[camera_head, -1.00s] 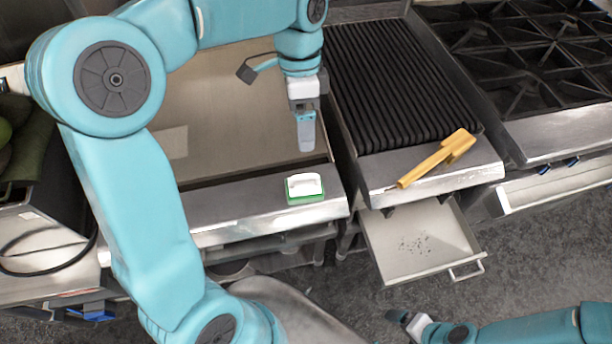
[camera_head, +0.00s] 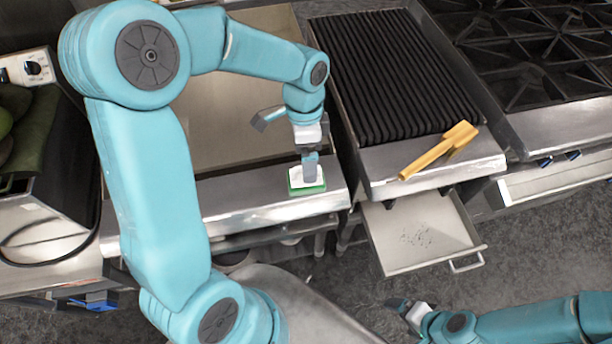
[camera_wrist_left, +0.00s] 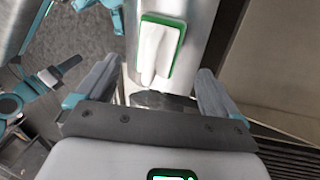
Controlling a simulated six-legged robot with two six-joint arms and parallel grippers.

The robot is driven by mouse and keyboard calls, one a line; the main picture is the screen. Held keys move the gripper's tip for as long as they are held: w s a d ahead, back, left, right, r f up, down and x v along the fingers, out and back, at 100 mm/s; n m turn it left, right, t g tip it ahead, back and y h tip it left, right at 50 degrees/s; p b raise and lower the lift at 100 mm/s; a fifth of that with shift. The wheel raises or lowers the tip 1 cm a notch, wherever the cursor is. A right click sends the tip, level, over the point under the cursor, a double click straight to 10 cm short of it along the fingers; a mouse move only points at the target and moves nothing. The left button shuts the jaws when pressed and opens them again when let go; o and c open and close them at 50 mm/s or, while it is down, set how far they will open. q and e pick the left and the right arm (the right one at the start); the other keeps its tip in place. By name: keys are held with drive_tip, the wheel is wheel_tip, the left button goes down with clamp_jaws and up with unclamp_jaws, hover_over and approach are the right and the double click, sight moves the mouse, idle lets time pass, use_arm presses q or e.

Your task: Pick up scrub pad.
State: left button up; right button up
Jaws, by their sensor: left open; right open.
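The scrub pad (camera_head: 296,187), white on top with a green base, lies on the steel front ledge of the flat griddle. It also shows in the left wrist view (camera_wrist_left: 161,45), beyond and between the fingertips. My left gripper (camera_head: 310,170) is just above the pad in the head view and hides part of it. In the left wrist view its jaws (camera_wrist_left: 160,68) are open with nothing held; contact with the pad cannot be told. My right gripper (camera_head: 400,308) is low in the head view, over the floor, away from the pad, and open.
Gas burners (camera_head: 530,60) stand at the right. The ledge left of the pad is clear.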

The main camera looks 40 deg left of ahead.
use_arm(q)
drive_tip(key=f, duration=0.2)
drive_tip(key=s+f, duration=0.1)
drive_tip(key=shift+d+f+p, duration=0.3)
drive_tip(key=shift+d+f, duration=0.05)
drive_tip(key=shift+d, duration=0.05)
drive_tip(key=shift+w+f, duration=0.1)
drive_tip(key=shift+f, duration=0.3)
drive_tip(key=shift+r, duration=0.1)
drive_tip(key=shift+c, duration=0.9)
drive_tip(key=c, duration=1)
drive_tip(key=shift+r, duration=0.1)
wheel_tip(320, 180, up, 20)
